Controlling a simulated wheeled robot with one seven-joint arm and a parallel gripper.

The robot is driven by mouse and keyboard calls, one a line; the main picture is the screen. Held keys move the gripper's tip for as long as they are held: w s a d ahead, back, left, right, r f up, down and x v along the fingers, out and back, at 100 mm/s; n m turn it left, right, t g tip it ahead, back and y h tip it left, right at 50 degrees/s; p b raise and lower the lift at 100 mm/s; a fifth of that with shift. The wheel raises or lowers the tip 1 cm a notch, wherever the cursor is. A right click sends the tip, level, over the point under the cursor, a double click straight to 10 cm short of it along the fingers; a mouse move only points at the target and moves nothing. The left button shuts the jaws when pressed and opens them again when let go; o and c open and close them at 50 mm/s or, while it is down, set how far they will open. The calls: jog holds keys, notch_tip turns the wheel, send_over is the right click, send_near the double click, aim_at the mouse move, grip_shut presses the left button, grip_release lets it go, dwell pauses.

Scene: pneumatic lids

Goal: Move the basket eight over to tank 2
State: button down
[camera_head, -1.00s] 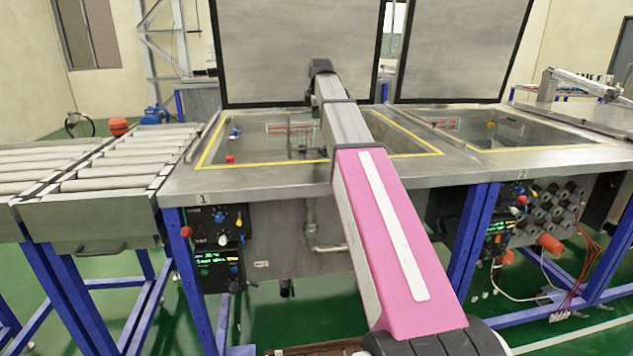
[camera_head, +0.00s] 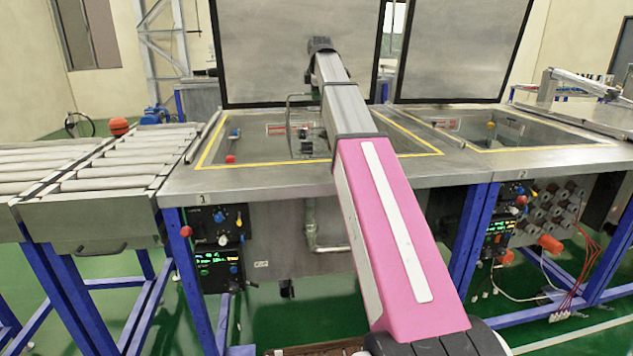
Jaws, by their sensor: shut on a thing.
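A thin wire frame (camera_head: 290,125), which looks like the handle and side of basket eight, stands up in tank 1 (camera_head: 175,180), partly behind my arm. A small dark thing (camera_head: 307,147) shows inside the frame; I cannot tell what it is. The frame's top reaches above the tank's far rim, and its right side is hidden. No number on it can be read. My pink and grey arm reaches over tank 1, and its far end bends down out of sight. My gripper is hidden behind the arm. Tank 2 (camera_head: 560,157), to the right, is open, with no basket visible in it.
Grey lids (camera_head: 295,50) and (camera_head: 452,50) stand upright behind both tanks. A metal divider (camera_head: 440,135) separates the tanks. A roller conveyor (camera_head: 110,175) adjoins tank 1 on the left. Control boxes and knobs (camera_head: 215,225) stick out at the front.

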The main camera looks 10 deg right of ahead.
jog(key=shift+r, duration=3.05)
dwell(2.7)
